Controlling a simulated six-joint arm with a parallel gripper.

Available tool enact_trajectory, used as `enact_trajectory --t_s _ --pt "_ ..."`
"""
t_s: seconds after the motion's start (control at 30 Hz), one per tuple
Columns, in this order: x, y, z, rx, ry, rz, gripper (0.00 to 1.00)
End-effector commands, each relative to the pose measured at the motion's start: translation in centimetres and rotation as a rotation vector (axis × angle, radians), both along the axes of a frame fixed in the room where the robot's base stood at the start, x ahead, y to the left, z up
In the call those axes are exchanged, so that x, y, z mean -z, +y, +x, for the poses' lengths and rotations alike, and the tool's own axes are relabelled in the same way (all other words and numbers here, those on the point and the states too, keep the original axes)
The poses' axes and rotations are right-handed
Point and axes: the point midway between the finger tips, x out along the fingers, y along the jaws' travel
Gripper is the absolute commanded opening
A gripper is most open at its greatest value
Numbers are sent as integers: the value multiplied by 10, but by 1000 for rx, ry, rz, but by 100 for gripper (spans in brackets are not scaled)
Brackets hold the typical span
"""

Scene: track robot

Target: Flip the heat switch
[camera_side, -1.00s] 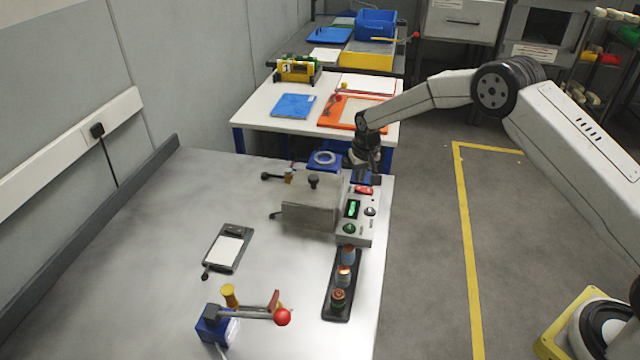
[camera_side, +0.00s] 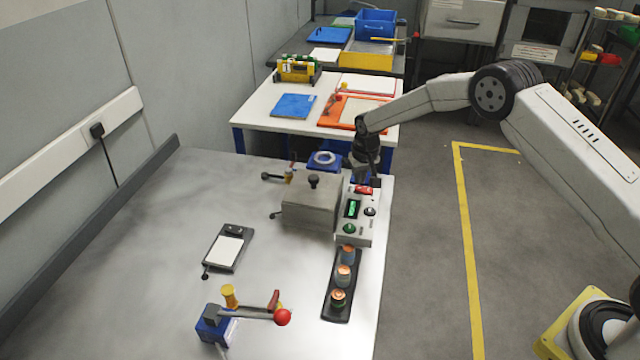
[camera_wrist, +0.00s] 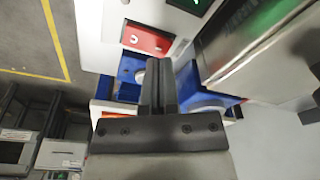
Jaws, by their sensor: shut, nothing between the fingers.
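The heat switch appears to be the red switch (camera_side: 363,189) at the far end of the grey control box (camera_side: 367,228). It also shows in the wrist view as a red rectangle with white marks (camera_wrist: 147,39). The box has a green-lit display (camera_side: 352,208), a green knob and a dark knob. My gripper (camera_side: 368,176) is just beyond the red switch, close above that end of the box. In the wrist view its shut fingers (camera_wrist: 158,66) point toward the red switch. I cannot tell whether they touch it. Nothing is held.
A grey metal box (camera_side: 309,208) with a black knob stands left of the control box. A black tray (camera_side: 328,308) with several small cylinders lies in front. A blue clamp with a red-ball lever (camera_side: 283,317) is near the front. The left table is mostly clear.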

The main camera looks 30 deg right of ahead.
Motion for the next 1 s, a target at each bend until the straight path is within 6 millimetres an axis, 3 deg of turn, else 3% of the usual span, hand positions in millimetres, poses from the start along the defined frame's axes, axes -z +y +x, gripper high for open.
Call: enact_trajectory --t_s 1.0 --pt "11 0 0 0 -1 0 0"
